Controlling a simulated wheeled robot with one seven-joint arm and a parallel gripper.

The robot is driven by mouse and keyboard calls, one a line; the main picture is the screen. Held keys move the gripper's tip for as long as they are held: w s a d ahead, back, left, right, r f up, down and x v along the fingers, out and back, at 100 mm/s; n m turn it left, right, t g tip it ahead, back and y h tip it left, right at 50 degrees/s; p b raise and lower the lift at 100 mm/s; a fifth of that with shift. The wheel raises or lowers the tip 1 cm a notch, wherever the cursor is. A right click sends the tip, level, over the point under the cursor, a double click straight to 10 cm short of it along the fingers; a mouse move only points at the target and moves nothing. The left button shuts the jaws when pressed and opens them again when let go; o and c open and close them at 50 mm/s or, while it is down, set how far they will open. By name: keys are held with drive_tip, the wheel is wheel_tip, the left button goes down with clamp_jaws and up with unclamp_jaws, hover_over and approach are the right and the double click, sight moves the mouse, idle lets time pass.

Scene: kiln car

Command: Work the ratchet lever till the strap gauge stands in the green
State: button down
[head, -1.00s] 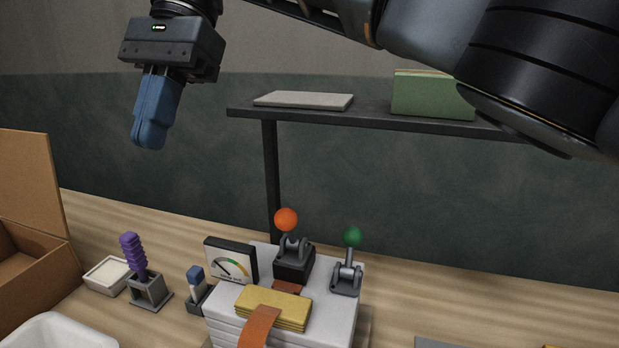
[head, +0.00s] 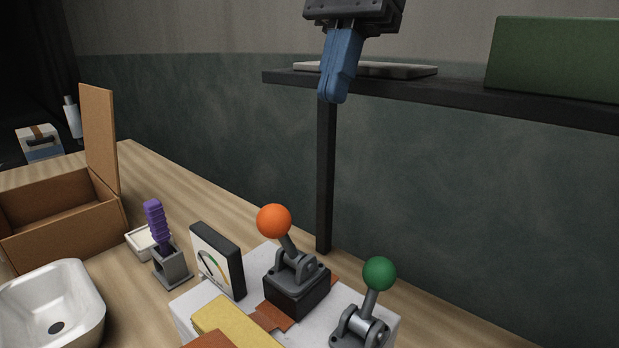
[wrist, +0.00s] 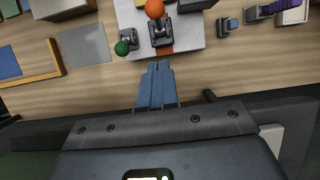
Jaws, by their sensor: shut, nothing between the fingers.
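The orange-knobbed lever (head: 274,222) stands on a dark ratchet base (head: 296,288) on the white block stack (head: 262,258). In the wrist view its orange ball (wrist: 154,9) is near the top edge. A green-knobbed lever (head: 379,273) stands to its right on a grey mount. The gauge (head: 217,262) is a dark box with a white dial at the left; it is seen obliquely, and I cannot tell where its needle stands. An orange strap (head: 274,318) runs across the stack by the ratchet. My gripper (head: 333,98) has blue fingers, is shut and empty, and hangs above and behind the levers, clear of them.
A dark shelf (head: 460,95) on a post (head: 325,180) stands behind the stack, with a grey slab and a green box (head: 556,58). At left are a purple-handled tool (head: 155,225), a white basin (head: 50,300) and an open cardboard box (head: 60,215).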

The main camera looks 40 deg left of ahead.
drive_tip(key=shift+s+r+x, duration=0.15)
drive_tip(key=shift+s+x, duration=0.25)
drive_tip(key=shift+x, duration=1.5)
drive_tip(key=shift+s+r+x, duration=0.2)
drive_tip(key=shift+s+x, duration=0.25)
drive_tip(key=shift+x, duration=1.45)
drive_tip(key=shift+s+r+x, duration=0.15)
drive_tip(key=shift+s+x, duration=0.25)
drive_tip(key=shift+x, duration=1.5)
drive_tip(key=shift+s+a+f+t+b, duration=0.15)
drive_tip(key=shift+s+t+b, duration=0.1)
drive_tip(key=shift+s+t, duration=0.25)
drive_tip(key=shift+s+d+f+t+b, duration=0.15)
drive_tip(key=shift+s+t+b, duration=0.15)
drive_tip(key=shift+s, duration=0.35)
drive_tip(key=shift+s+a, duration=0.1)
drive_tip(key=shift+a, duration=0.05)
drive_tip(key=shift+f, duration=0.15)
drive_tip(key=v, duration=0.8)
drive_tip(key=shift+w+r, duration=0.3)
drive_tip(key=shift+r, duration=0.05)
